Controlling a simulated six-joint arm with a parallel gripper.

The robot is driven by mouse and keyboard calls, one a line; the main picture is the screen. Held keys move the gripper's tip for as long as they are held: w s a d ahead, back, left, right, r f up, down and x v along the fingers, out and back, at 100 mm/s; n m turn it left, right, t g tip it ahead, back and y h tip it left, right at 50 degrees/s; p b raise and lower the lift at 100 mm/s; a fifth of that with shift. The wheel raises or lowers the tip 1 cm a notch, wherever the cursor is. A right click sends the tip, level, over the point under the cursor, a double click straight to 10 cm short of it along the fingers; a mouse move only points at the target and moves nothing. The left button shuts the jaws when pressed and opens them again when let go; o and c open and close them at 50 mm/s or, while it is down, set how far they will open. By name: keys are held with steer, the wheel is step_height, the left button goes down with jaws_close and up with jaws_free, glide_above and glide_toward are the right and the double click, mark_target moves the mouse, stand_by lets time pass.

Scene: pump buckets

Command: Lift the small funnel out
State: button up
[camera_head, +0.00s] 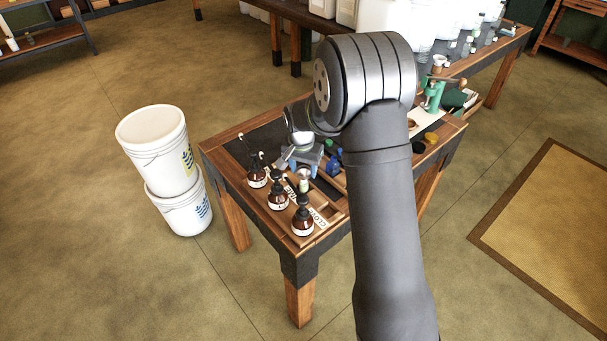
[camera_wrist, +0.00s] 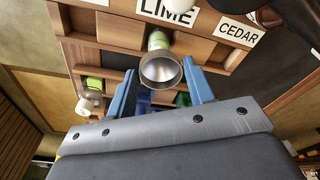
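The small grey metal funnel (camera_wrist: 161,70) shows in the wrist view with its wide mouth toward the camera. It sits at the end of a small vial with a green label (camera_wrist: 158,40). My gripper (camera_wrist: 160,68) has two blue fingers, one on each side of the funnel, with slim gaps beside its rim; I see no clear contact. In the head view my gripper (camera_head: 301,162) is over the bench, close to the funnel (camera_head: 304,174) and vial (camera_head: 304,186). The funnel's spout is hidden.
Several brown pump bottles (camera_head: 278,195) stand along the bench's left front edge, close to the gripper. Blue bottles (camera_head: 333,163) are to the right. A green hand press (camera_head: 432,95) stands at the back right. Two stacked white buckets (camera_head: 155,148) are on the floor left of the bench.

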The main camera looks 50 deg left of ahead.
mark_target(303, 172)
steer(key=c, duration=0.4)
steer(key=shift+o, duration=0.2)
steer(key=shift+r, duration=0.1)
steer(key=shift+r, duration=2.9)
